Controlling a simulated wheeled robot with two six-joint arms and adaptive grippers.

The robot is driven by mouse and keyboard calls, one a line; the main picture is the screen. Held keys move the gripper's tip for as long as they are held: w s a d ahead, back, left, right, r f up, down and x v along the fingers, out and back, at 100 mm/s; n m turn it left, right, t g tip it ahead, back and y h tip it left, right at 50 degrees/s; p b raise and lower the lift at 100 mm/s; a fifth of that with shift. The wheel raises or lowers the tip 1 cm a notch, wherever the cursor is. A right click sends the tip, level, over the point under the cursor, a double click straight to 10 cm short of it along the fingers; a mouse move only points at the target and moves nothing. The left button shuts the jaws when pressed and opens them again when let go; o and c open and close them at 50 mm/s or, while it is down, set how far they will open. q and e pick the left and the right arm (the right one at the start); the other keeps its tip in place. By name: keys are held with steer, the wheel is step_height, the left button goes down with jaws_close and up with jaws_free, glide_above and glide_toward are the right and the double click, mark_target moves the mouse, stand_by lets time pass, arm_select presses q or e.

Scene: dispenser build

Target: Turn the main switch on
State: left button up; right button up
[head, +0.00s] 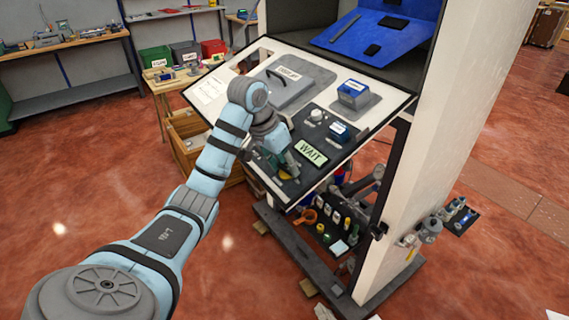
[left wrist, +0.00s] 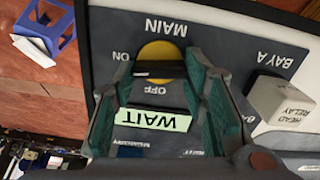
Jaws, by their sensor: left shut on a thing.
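The main switch shows in the left wrist view as a yellow disc (left wrist: 160,50) with a black handle (left wrist: 160,69) across it. The labels MAIN, ON and OFF around it appear upside down. My left gripper (left wrist: 161,72) has its green-padded fingers on both sides of the black handle and is shut on it. Which mark the handle points at, I cannot tell. In the head view, my left gripper (head: 289,168) reaches down to the lower front of the sloped panel, and a bit of the yellow disc (head: 287,177) shows below it. My right gripper is not in view.
A lit WAIT sign (head: 311,152) is right beside the gripper. A head relay block (left wrist: 283,98) stands on the panel in the wrist view. A white pillar (head: 440,130) rises at right. Below the panel is a shelf with several small parts (head: 335,220).

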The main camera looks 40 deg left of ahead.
arm_select(q)
steer(key=shift+r+m, duration=0.15)
steer(key=shift+m, duration=0.75)
steer(key=o, duration=1.1)
steer(key=shift+o, duration=0.3)
